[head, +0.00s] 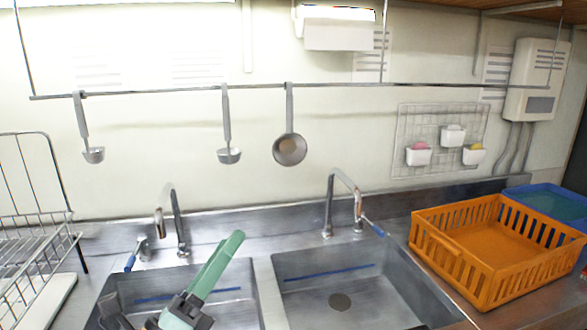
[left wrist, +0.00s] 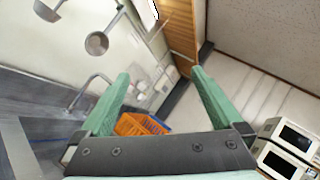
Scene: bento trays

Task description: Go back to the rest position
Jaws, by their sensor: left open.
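My left gripper (head: 229,250) has green fingers and dark grey joints. In the head view it rises from the bottom edge in front of the left sink basin (head: 150,283), fingers pointing up and to the right. In the left wrist view my left gripper (left wrist: 160,75) shows its two green fingers spread wide apart, with nothing between them that they touch. It is open and empty. My right gripper is in neither view.
The right sink basin (head: 310,293) is empty. An orange basket (head: 470,262) stands right of it, beside a blue bin (head: 545,203). A wire dish rack (head: 35,240) stands at left. Ladles (head: 228,155) and a strainer (head: 290,150) hang from a rail. Two taps (head: 329,215) stand behind the basins.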

